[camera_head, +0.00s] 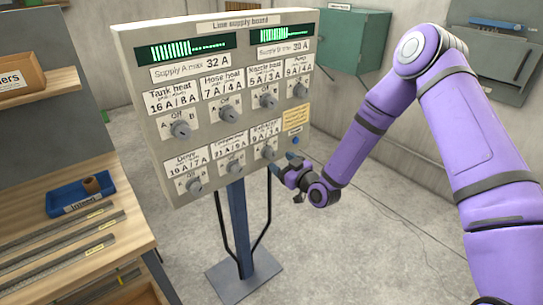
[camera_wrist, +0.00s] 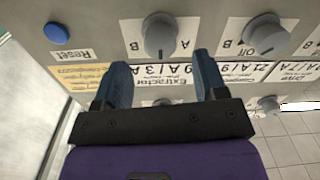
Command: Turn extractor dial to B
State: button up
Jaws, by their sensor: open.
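The extractor dial (camera_head: 268,152) is a grey knob at the right end of the lower row on the line supply board (camera_head: 150,100). In the wrist view, where the board appears upside down, the dial (camera_wrist: 160,37) sits above its Extractor label (camera_wrist: 170,82), with B on its left and A on its right. My gripper (camera_wrist: 162,65) is open and empty. Its two blue-grey fingertips flank the label, short of the dial in the picture. In the head view my gripper (camera_head: 291,164) is just right of the dial; contact is not visible.
A blue reset button (camera_wrist: 56,32) lies beside the extractor dial. The board stands on a blue post (camera_head: 239,225). A wooden workbench (camera_head: 130,215) is at the left; open floor lies at the right.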

aim_at(273, 157)
jog(key=x, duration=0.5)
jog(key=shift+w+a, duration=0.25)
jog(key=shift+w, duration=0.05)
jog(key=c, duration=0.9)
